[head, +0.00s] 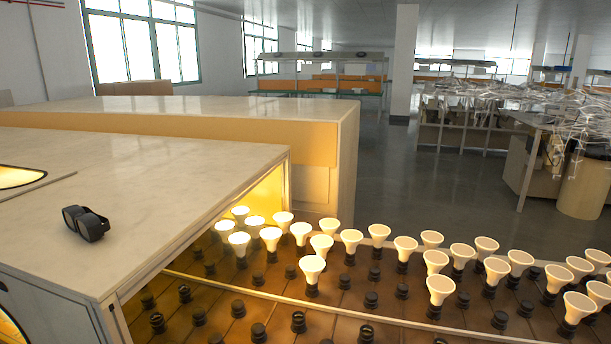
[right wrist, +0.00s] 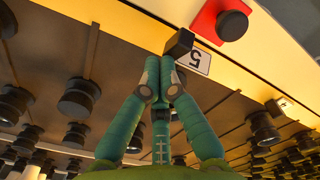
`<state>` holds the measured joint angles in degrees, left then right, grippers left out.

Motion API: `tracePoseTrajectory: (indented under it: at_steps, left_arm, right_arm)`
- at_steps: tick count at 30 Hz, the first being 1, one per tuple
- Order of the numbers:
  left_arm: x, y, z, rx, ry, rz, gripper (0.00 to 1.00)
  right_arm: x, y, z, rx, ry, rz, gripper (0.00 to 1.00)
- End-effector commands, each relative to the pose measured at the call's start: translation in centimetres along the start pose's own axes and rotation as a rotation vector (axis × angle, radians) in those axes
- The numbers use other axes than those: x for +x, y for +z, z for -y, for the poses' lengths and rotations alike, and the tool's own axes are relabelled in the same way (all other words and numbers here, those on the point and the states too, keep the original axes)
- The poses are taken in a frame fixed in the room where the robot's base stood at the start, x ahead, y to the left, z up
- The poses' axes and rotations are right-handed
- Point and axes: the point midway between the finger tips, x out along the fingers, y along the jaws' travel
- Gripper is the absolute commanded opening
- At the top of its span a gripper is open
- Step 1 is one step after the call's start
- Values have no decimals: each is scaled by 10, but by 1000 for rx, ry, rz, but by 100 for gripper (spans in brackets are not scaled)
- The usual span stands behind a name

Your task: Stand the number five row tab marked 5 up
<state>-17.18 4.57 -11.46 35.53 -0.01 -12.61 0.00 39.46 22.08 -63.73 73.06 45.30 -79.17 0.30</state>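The row tab marked 5 (right wrist: 195,60) shows in the right wrist view as a small white plate with a black 5. It appears to lie flat at the edge of the yellow strip. A black block (right wrist: 178,44) sits at its upper left end. My right gripper (right wrist: 161,66) has its teal fingers drawn together, with the tips just below and left of the black block and the plate. I cannot tell whether the tips touch them. I see nothing held between them. Neither gripper shows in the head view, and I cannot make out the tab there.
Beside the tab, a round black button (right wrist: 232,25) sits on a red panel (right wrist: 208,22). Another small white tab (right wrist: 284,103) lies further right. Several black sockets surround the gripper. In the head view, lit bulbs (head: 312,268) stand in sockets, and dark goggles (head: 86,222) lie on the cabinet top.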

Motion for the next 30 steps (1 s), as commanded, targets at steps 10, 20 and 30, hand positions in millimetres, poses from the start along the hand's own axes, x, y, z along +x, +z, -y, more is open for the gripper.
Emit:
tracePoseTrajectory:
  at_steps: [10,20,30]
  left_arm:
    - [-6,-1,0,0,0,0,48]
    - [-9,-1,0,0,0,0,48]
    - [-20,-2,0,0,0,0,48]
  right_arm:
    - [0,2,3,0,-1,2,0]
    - [-4,2,2,1,0,1,0]
    - [-20,-3,-6,0,0,1,0]
